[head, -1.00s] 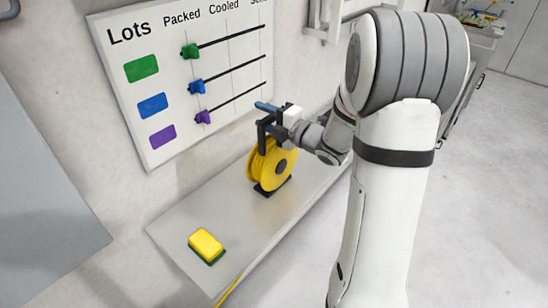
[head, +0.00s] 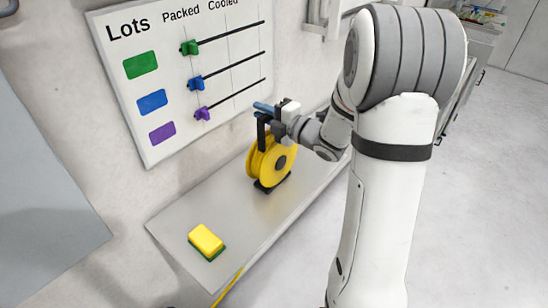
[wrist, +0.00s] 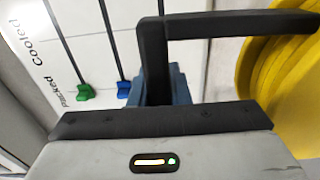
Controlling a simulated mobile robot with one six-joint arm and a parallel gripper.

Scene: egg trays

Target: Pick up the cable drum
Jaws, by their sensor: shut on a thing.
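The cable drum (head: 257,166) is yellow with a dark hub and a black foot. It stands upright on the grey shelf (head: 222,215) near the wall; I see no clear gap under its foot. My gripper (head: 268,120) is above the drum and shut on its upper part, near a blue rod (head: 264,107). In the wrist view, the yellow drum rim (wrist: 285,65) fills the right side. A dark bar crosses the top, and a blue piece (wrist: 181,88) shows just beyond the gripper body. The exact contact is partly hidden.
A yellow and green sponge (head: 206,240) lies on the shelf, nearer the front left. A white board (head: 135,95) with green, blue and purple sliders hangs on the wall just behind. The shelf between sponge and drum is clear.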

